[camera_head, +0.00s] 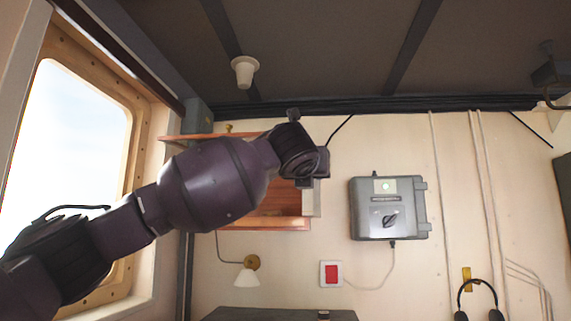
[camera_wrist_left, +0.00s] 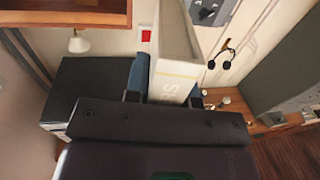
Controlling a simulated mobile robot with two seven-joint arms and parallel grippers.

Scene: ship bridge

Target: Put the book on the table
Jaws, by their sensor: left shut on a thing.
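A cream-white book (camera_wrist_left: 178,78) with large letters on its side stands up between the fingers of my left gripper (camera_wrist_left: 164,97) in the left wrist view. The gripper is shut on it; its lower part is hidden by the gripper. In the head view my left gripper (camera_head: 312,168) is raised in front of the wooden wall shelf, and I cannot make out the book there. A dark flat top (camera_head: 280,314) shows at the bottom edge; it also shows in the left wrist view (camera_wrist_left: 85,85). I cannot tell if it is the table. My right gripper is not in view.
The wooden shelf (camera_head: 278,200) hangs beside the window (camera_head: 75,140). A grey switch box (camera_head: 388,208), a wall lamp (camera_head: 247,276), a red switch (camera_head: 331,273) and headphones (camera_head: 478,300) are on the wall. A wooden desk (camera_wrist_left: 235,105) is at right in the wrist view.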

